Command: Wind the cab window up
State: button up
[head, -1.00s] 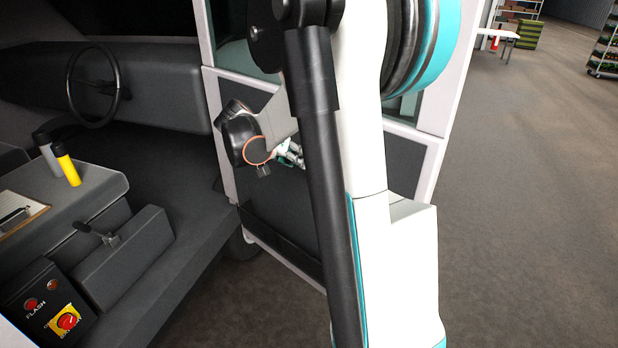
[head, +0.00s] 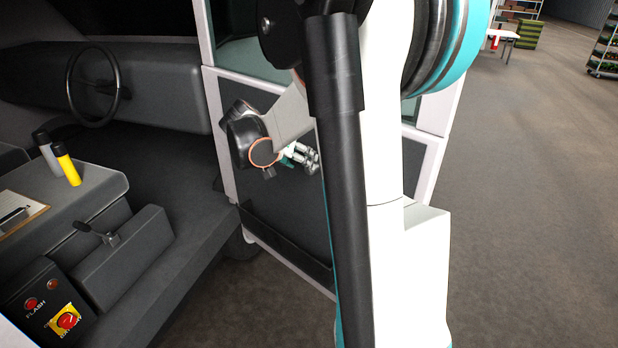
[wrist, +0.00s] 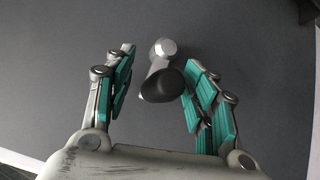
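The window crank (wrist: 160,72) shows in the wrist view, with a silver hub and arm and a dark knob pointing towards the camera. It is mounted on the dark inner panel of the open cab door (head: 285,215). My gripper (wrist: 158,62) is open, with a teal-padded finger on each side of the crank. I see a gap on the left; the right finger is close to the knob, and I cannot tell whether they touch. In the head view my gripper (head: 303,157) is at the door panel, and my arm hides the crank. Part of the window (head: 245,62) shows above the panel.
The cab holds a steering wheel (head: 92,88), a lever box (head: 120,258) and a red-button panel (head: 48,308) at left. A yellow bottle (head: 67,165) stands on the console. Open floor (head: 530,220) lies right of the door.

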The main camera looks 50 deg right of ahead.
jog(key=shift+r, duration=0.1)
jog(key=p+v, duration=0.3)
jog(key=v, duration=0.4)
dwell(0.4)
